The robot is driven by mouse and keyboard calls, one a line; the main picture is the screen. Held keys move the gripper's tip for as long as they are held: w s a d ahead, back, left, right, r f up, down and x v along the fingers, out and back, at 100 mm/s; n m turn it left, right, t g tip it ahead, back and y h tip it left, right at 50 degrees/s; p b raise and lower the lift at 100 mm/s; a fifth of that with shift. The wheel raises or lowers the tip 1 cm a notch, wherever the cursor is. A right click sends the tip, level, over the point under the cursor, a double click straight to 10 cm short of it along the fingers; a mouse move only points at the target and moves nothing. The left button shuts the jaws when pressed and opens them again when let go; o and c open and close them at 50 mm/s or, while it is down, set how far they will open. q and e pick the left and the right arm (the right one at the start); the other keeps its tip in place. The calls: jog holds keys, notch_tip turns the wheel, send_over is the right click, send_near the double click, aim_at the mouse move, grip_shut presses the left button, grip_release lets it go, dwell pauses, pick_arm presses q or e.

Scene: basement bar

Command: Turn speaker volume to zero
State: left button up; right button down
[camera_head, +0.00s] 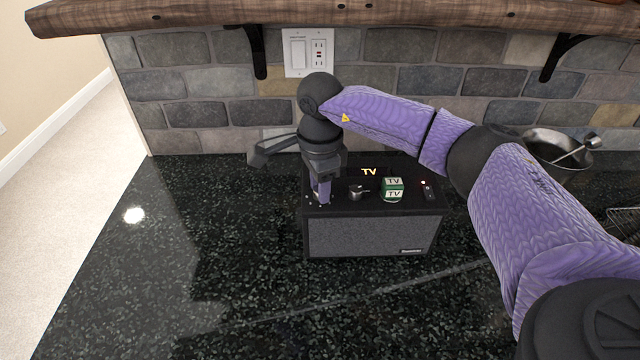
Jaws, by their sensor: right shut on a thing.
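The speaker (372,237) is a black box with a grey cloth front. It stands on the dark granite counter, and its sloped top panel carries the controls. My right arm comes in from the right, and its gripper (322,193) points down at the left end of that panel. The gripper is shut on what looks like a knob there, mostly hidden by the fingers. A second dark knob (357,192) shows uncovered just to the right. My left gripper is not in view.
A metal pan (558,150) with a utensil stands at the right, near a wire rack (626,222). A stone wall and wooden shelf (400,14) are behind. The counter (170,250) at left is clear.

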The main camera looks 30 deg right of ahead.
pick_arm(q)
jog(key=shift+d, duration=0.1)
pick_arm(e)
jog(key=shift+r, duration=0.1)
dwell(0.3)
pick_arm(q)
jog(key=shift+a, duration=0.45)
pick_arm(e)
jog(key=shift+c, duration=2)
grip_release()
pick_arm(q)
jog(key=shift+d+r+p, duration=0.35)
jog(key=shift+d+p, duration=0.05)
pick_arm(e)
notch_tip(320, 180, up, 10)
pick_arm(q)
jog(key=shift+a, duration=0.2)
